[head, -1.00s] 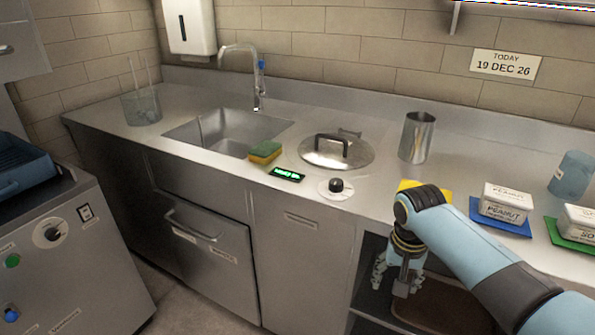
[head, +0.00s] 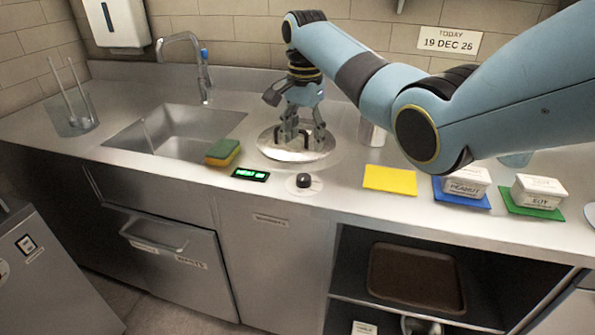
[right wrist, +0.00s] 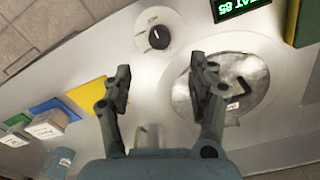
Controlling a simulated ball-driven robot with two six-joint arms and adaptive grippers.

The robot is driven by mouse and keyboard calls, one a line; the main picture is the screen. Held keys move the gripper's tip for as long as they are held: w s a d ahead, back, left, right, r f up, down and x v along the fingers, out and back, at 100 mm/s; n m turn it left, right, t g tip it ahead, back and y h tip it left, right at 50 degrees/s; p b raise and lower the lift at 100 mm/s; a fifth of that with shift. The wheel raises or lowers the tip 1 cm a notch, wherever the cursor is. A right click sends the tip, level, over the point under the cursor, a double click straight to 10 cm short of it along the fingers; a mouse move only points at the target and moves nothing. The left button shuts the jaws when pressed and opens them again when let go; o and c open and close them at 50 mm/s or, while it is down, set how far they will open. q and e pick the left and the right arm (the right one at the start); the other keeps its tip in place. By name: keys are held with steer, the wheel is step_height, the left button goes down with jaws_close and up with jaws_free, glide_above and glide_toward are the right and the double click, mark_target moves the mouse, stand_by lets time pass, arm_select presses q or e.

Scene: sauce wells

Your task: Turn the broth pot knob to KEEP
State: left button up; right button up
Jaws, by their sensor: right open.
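The knob (head: 303,181) is black on a round white dial at the counter's front edge. It also shows in the right wrist view (right wrist: 158,38), with a small pale mark; its labels are too small to read. The broth pot's round steel lid (head: 268,146) lies behind the knob, sunk in the counter. My right gripper (head: 304,140) is open and empty above the lid in the head view. In the right wrist view the knob lies beyond its spread fingers (right wrist: 160,78), apart from them. My left gripper is not in view.
A green-lit display (head: 251,174) sits left of the knob, with a green-and-yellow sponge (head: 222,152) behind it. A yellow mat (head: 389,180) lies to the right, then a peanut box (head: 466,184) and a soy box (head: 538,191). The sink (head: 180,130) is at left.

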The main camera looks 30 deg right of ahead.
mark_target(304, 177)
step_height(304, 177, down, 10)
steer(key=shift+f+b, duration=0.2)
steer(key=shift+b, duration=0.4)
steer(key=c, duration=1.2)
steer(key=shift+o, duration=0.2)
